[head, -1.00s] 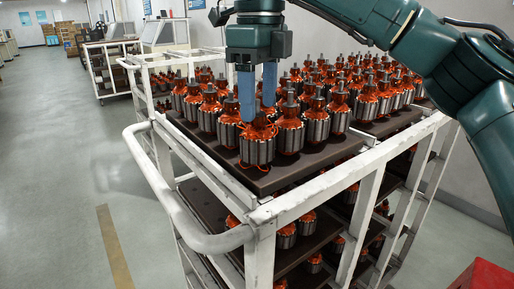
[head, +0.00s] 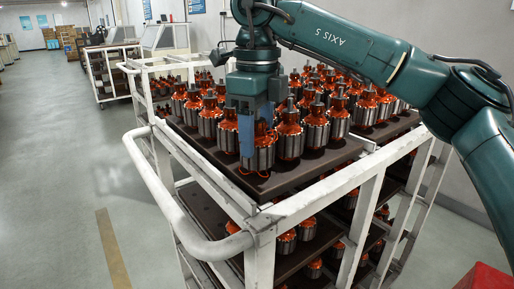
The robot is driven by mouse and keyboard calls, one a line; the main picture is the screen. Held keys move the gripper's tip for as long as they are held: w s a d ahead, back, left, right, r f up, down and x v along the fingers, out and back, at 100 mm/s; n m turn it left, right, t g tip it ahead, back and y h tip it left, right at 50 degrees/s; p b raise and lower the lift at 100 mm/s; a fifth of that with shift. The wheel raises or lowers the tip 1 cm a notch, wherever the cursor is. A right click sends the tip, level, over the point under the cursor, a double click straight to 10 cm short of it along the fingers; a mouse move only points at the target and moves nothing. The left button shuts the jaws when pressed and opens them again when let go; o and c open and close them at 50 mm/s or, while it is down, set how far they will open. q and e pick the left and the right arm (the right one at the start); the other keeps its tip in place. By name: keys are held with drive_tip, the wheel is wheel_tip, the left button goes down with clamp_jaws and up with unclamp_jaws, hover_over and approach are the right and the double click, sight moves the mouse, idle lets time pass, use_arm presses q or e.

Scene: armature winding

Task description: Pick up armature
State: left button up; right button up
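Armatures with silver cores and orange copper windings stand upright in rows on the dark top tray (head: 290,178) of a white cart. The armature (head: 264,152) at the tray's near corner stands upright on it. My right gripper (head: 257,130) points straight down over this armature. Its blue fingers are lowered around the armature's upper part, one in front at left, the other partly hidden behind at right. The fingers look apart, and the armature still rests on the tray. Whether they touch it is hard to see. My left gripper is not in view.
The white cart frame (head: 330,195) has a rail around the tray and a curved handle (head: 185,228) at left. More armatures (head: 307,228) stand on lower shelves. Neighbouring armatures (head: 289,138) are close beside the gripper. A red object (head: 484,277) is at bottom right. The left floor is clear.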

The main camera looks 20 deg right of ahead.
drive_tip(key=c, duration=0.5)
drive_tip(key=shift+r, duration=0.1)
